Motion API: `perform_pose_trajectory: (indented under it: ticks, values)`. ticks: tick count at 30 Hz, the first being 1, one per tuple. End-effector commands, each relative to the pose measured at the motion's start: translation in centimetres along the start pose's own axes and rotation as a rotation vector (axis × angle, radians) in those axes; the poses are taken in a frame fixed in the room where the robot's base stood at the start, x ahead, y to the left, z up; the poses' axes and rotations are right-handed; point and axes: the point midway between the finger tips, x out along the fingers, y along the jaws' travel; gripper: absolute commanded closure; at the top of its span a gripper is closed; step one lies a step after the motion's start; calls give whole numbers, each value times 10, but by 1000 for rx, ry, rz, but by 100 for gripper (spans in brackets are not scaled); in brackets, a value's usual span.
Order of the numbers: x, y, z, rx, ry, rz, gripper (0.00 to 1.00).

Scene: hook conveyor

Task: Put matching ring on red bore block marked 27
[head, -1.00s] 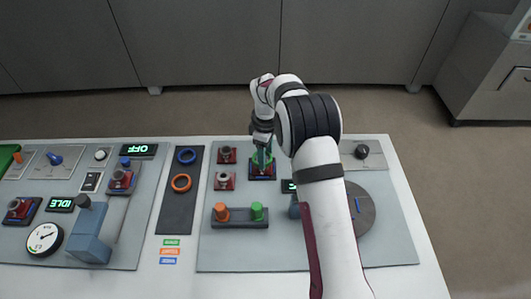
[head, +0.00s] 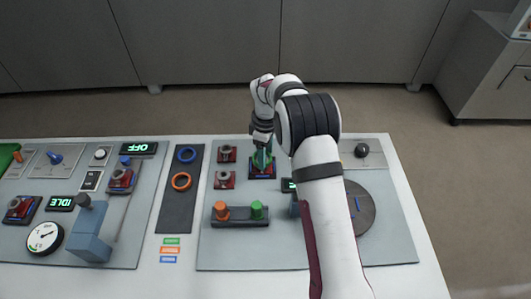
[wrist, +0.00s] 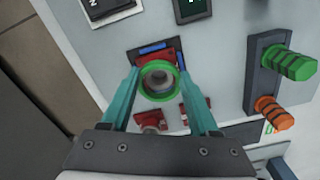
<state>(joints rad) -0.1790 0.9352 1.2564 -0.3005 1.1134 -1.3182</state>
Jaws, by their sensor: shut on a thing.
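My gripper (wrist: 160,88) is shut on a green ring (wrist: 141,87), with one teal finger on each side of it. The ring is over a red block (wrist: 145,56) on a dark base with a blue strip, and the block's grey bore shows through its middle. I cannot tell whether the ring rests on the block or is just above it. In the head view my gripper (head: 262,158) is at this block (head: 262,172), partly hiding it and the ring. No number 27 is readable.
Two other red bore blocks (head: 227,154) (head: 225,180) stand close to the left. A blue ring (head: 187,148) and an orange ring (head: 181,174) lie on a dark strip (head: 172,215). A holder (head: 240,222) with orange and green pegs stands in front. A round disc (head: 366,220) is at right.

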Motion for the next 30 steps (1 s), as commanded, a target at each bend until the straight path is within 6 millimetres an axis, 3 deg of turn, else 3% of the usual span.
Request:
perform_pose_trajectory:
  ticks: [30]
  values:
    - [15,0,0,0,0,0,90]
